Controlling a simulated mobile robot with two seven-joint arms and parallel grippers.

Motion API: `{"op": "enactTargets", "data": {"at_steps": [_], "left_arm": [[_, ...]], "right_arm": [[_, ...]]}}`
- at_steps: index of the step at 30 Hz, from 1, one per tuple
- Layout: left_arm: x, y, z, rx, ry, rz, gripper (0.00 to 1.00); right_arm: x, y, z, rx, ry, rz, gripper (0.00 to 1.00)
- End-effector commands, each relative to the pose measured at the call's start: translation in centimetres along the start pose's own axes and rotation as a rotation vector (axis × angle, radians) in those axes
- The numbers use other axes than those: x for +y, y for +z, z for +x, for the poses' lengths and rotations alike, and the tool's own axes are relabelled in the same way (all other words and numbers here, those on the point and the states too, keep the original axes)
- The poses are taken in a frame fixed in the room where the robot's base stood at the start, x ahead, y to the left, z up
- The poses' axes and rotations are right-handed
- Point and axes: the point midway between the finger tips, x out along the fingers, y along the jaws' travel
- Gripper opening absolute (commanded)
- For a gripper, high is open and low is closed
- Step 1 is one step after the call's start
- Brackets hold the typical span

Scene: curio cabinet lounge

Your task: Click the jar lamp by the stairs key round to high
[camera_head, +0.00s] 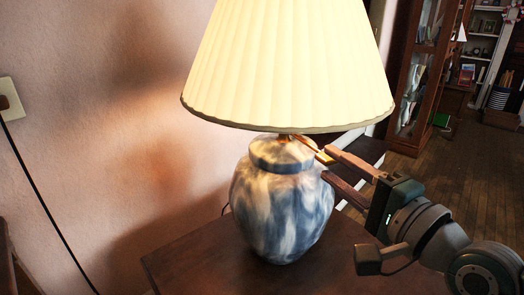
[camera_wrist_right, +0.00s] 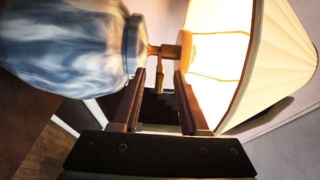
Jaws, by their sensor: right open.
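The jar lamp (camera_head: 283,205) has a blue-and-white marbled jar body and stands upright on a dark wooden table. Its cream pleated shade (camera_head: 288,65) glows, so the lamp is lit. In the right wrist view the jar (camera_wrist_right: 65,50) lies at left and the shade (camera_wrist_right: 270,65) at right, with a brass neck fitting (camera_wrist_right: 170,50) between them. My right gripper (camera_head: 325,163) is open at the right of the neck, just below the shade. In its wrist view its fingertips (camera_wrist_right: 160,75) are close to the brass fitting, apart from each other.
The wooden table (camera_head: 200,262) has bare top left of the jar. A wall switch plate (camera_head: 10,98) with a black cord is at far left. A glass-fronted cabinet (camera_head: 420,75) and shelves stand behind at right, over open wooden floor (camera_head: 460,165).

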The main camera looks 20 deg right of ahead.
Motion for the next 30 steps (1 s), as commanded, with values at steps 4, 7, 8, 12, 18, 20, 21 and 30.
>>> {"op": "enactTargets", "data": {"at_steps": [4,7,8,12,18,20,21,30], "left_arm": [[0.0,-0.1,-0.4,0.0,0.0,0.0,0.5],[0.0,-0.2,-0.5,0.0,0.0,0.0,0.5],[0.0,-0.2,-0.5,0.0,0.0,0.0,0.5],[0.0,-0.2,-0.5,0.0,0.0,0.0,0.5],[0.0,-0.1,-0.5,0.0,0.0,0.0,0.5],[0.0,-0.1,-0.5,0.0,0.0,0.0,0.5],[0.0,-0.1,-0.5,0.0,0.0,0.0,0.5],[-0.1,-1.0,-3.3,-0.001,0.0,0.0,0.5]], "right_arm": [[0.0,0.0,-2.4,-0.001,0.003,-0.001,0.44],[0.0,0.0,-3.3,0.0,0.001,-0.001,0.44],[0.0,0.0,-3.5,0.0,0.0,-0.001,0.44],[0.0,0.0,-3.8,0.0,0.0,-0.001,0.44],[0.0,0.0,-3.8,0.0,0.0,0.0,0.44],[0.0,0.0,-3.8,0.0,0.0,0.0,0.44],[0.0,0.0,-3.8,0.0,0.0,0.0,0.44],[-1.6,3.9,-4.1,-0.108,0.102,-0.125,0.44]]}}
